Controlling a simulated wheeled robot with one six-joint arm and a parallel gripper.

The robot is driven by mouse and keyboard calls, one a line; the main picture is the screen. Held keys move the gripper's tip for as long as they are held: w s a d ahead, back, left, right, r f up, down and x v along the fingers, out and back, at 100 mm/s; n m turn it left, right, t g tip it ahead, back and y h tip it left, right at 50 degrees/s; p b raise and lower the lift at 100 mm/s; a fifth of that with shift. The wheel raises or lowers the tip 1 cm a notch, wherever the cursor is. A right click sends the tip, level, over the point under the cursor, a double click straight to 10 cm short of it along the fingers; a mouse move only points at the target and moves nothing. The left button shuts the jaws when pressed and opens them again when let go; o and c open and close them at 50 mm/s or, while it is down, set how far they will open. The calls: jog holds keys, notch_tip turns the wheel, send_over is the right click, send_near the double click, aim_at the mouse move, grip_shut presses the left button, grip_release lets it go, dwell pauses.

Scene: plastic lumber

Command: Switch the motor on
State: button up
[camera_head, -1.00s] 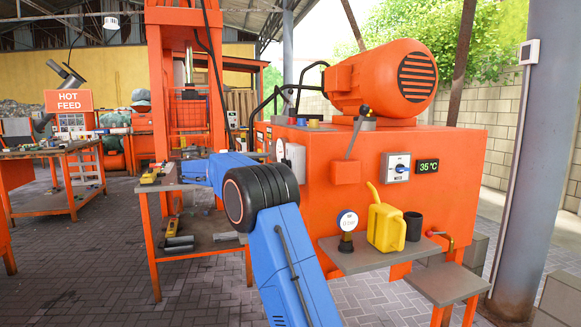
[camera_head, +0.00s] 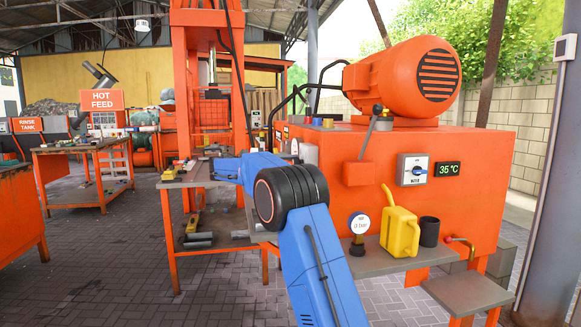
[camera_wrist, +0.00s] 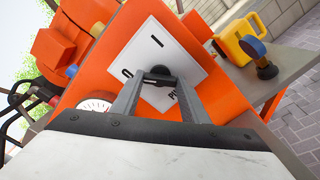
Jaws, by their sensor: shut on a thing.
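The large orange motor (camera_head: 405,82) lies on top of an orange power unit (camera_head: 450,200). In the wrist view, a white switch plate (camera_wrist: 188,64) with a bar mark and a partly hidden round mark sits on an orange face. Its label is mostly hidden; a "P" shows. My gripper (camera_wrist: 158,82) is shut on the black knob (camera_wrist: 160,71) at the plate's middle. In the head view my blue arm reaches to the unit's left side and my gripper is hidden. Another rotary switch (camera_head: 413,169) is on the unit's front.
A shelf (camera_head: 380,262) on the unit holds a round gauge (camera_head: 359,224), a yellow can (camera_head: 400,230) and a dark cup (camera_head: 429,231). A lever (camera_head: 370,130) stands above the front. An orange workbench (camera_head: 175,255) is left of my arm. Paved floor (camera_head: 105,270) is clear at left.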

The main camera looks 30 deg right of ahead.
jog(key=shift+m, duration=0.3)
jog(key=shift+a+f+m, duration=0.1)
jog(key=shift+m, duration=6.5)
jog(key=o, duration=1.1)
jog(key=shift+c, duration=0.2)
